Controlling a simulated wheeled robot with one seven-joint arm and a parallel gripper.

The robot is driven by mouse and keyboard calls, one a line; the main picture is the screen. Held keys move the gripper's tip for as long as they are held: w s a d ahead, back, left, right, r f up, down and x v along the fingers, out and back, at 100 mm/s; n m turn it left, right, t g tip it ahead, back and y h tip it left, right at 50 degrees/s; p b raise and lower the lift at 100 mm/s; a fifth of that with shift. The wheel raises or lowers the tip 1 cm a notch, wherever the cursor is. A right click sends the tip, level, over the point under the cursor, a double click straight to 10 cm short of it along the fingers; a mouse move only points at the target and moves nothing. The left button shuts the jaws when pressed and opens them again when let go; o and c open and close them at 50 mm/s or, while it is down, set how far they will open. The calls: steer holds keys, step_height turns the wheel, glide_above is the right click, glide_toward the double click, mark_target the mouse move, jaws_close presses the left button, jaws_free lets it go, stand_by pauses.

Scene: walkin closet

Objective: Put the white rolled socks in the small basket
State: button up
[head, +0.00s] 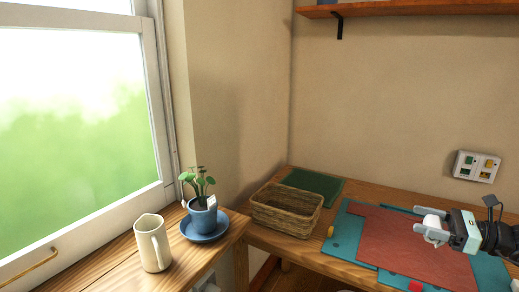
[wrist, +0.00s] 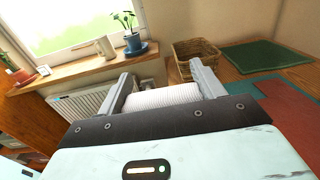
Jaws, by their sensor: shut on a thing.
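The white rolled socks (wrist: 165,96) show between the two grey fingers of my gripper (wrist: 160,74) in the wrist view; the fingers are closed on them. In the head view my gripper (head: 430,231) is at the right, above the red mat, with a bit of white between its fingers. The small basket (head: 287,222) is woven, brown and open-topped. It stands on the wooden table left of the mats, apart from my gripper. It also shows in the wrist view (wrist: 194,54), beyond the fingers. It looks empty, though its floor is partly hidden.
A red mat (head: 395,249) lies on a teal mat (head: 346,236). A dark green mat (head: 318,183) lies behind the basket. A small yellow thing (head: 330,231) is right of it. On the sill stand a white pitcher (head: 153,244) and a blue potted plant (head: 202,217) on a saucer.

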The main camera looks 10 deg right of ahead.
steer(key=shift+a+f, duration=0.4)
steer(key=shift+f, duration=0.05)
steer(key=s+a+f+m+t+h+b, duration=0.1)
steer(key=a+f+m+t+h+b, duration=0.2)
steer(key=f, duration=1)
steer(key=s+a+f+m+t+h+b, duration=0.2)
steer(key=a+f+m+h, duration=0.5)
steer(key=a+f+h, duration=0.4)
step_height(320, 180, down, 2)
steer(key=shift+a+t+b, duration=0.15)
steer(key=shift+t+b, duration=0.25)
steer(key=shift+t, duration=0.4)
